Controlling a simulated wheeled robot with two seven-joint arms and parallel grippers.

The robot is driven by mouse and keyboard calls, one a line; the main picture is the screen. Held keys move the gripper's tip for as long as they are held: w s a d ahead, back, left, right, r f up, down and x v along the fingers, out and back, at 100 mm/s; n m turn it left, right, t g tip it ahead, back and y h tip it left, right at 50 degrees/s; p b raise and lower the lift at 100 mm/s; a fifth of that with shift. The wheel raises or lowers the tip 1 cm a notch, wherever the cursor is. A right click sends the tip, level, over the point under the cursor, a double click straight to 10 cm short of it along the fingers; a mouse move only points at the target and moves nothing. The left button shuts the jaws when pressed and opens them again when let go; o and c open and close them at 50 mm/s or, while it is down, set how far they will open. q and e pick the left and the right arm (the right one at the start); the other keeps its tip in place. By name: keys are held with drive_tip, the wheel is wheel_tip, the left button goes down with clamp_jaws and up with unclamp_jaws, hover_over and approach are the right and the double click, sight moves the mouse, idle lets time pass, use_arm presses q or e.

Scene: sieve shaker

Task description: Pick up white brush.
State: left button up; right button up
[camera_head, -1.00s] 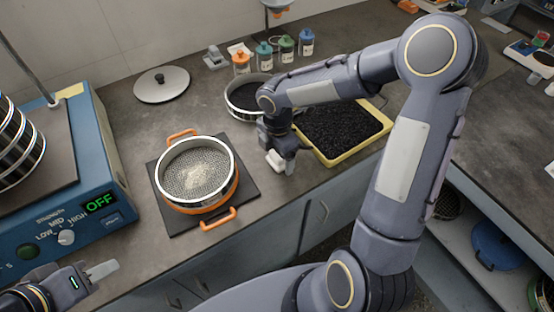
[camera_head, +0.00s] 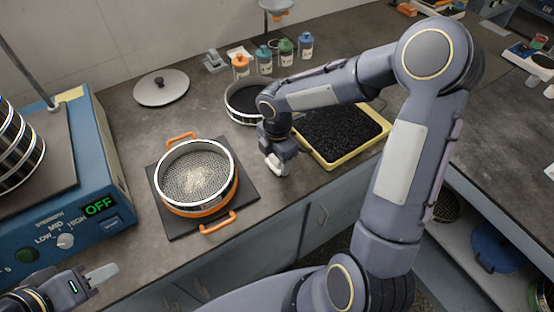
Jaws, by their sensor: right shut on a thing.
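My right gripper (camera_head: 277,165) points down at the counter, just right of the orange-rimmed sieve's mat. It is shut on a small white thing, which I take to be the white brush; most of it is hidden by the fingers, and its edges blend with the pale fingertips. I cannot tell whether it touches the counter. My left gripper (camera_head: 101,274) is at the lower left, in front of the blue shaker, with pale fingers seen nearly edge-on.
A sieve with light grains (camera_head: 203,208) stands on a dark mat (camera_head: 246,194). A blue shaker (camera_head: 100,160) reading OFF is at left. A yellow tray (camera_head: 382,140) of black granules, a dark-filled round pan (camera_head: 240,113), a lid (camera_head: 161,88) and several bottles (camera_head: 264,62) stand behind.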

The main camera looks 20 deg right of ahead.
drive_tip(key=shift+r, duration=0.35)
wheel_tip(320, 180, up, 2)
drive_tip(key=shift+r, duration=0.15)
drive_tip(key=s+a+r, duration=0.3)
drive_tip(key=s+r, duration=0.7)
drive_tip(key=s, duration=0.3)
drive_tip(key=shift+s+a, duration=0.25)
drive_tip(key=shift+a, duration=0.15)
